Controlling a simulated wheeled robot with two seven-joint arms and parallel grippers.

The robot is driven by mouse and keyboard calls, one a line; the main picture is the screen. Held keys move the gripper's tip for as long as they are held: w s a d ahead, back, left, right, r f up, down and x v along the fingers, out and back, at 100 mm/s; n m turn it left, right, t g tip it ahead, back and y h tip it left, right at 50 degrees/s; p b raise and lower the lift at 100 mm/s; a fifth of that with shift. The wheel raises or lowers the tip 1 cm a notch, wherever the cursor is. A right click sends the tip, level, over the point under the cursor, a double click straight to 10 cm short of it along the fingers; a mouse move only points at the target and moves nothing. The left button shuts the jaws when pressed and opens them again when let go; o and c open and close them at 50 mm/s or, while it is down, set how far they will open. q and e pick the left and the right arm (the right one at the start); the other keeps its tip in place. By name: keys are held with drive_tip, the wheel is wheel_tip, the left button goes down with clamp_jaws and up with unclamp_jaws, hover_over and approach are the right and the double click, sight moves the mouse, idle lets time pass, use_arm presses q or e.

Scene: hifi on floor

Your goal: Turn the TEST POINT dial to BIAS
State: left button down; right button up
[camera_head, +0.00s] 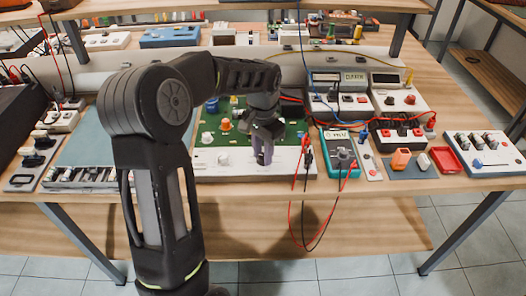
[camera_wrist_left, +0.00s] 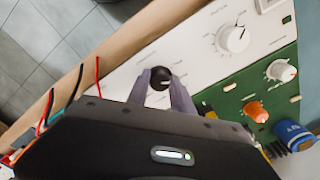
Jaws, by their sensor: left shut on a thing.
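My left gripper (camera_head: 263,155) reaches down over the front strip of the white and green panel (camera_head: 205,168) on the bench. In the left wrist view its two purple-grey fingers (camera_wrist_left: 160,80) are closed around a black round dial (camera_wrist_left: 160,78) with a light pointer mark. In the head view the gripper hides this dial. A white dial (camera_wrist_left: 233,38) with scale marks around it sits beside it on the same white strip; it also shows in the head view (camera_head: 223,158). The dial labels are too small to read. My right gripper is not in view.
An orange knob (camera_wrist_left: 255,111), a white knob (camera_wrist_left: 281,71) and a blue cylindrical part (camera_wrist_left: 291,134) stand on the green board. A teal multimeter (camera_head: 340,150) with red and black leads (camera_head: 308,205) lies to the right, its leads hanging over the bench edge.

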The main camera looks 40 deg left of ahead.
use_arm(q)
drive_tip(key=shift+m, duration=0.5)
drive_tip(key=c, duration=1.1)
unclamp_jaws()
wheel_tip(320, 180, up, 8)
drive_tip(key=shift+f, duration=0.1)
